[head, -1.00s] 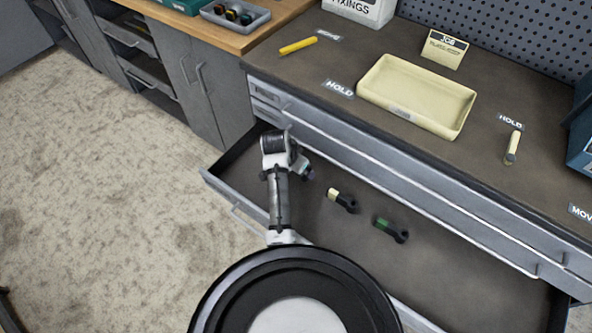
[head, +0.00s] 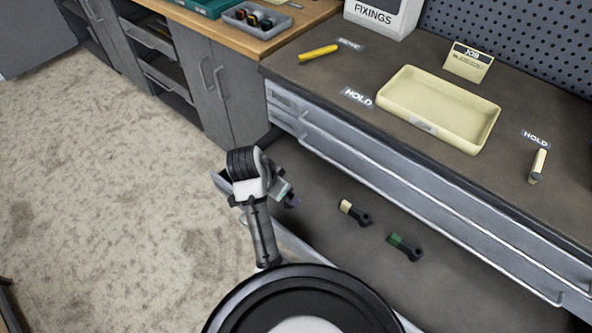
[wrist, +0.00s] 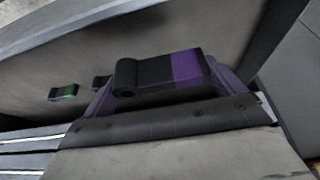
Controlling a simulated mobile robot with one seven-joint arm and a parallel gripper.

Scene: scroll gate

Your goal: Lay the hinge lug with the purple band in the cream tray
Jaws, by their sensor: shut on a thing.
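The hinge lug with the purple band (wrist: 187,67) is between the fingers of my gripper (wrist: 165,90) in the wrist view. It is black with a round eye at one end. In the head view my gripper (head: 288,198) is over the left part of the open drawer, and the lug there is mostly hidden by the gripper. The cream tray (head: 425,128) is on the grey bench top, up and to the right of my gripper, and looks empty.
In the drawer (head: 325,180) lie a lug with a cream band (head: 355,211) and one with a green band (head: 404,246). On the bench are a yellow marker (head: 318,54), a job card (head: 468,62), a cream-and-dark piece (head: 538,166) and a fixings box (head: 382,16).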

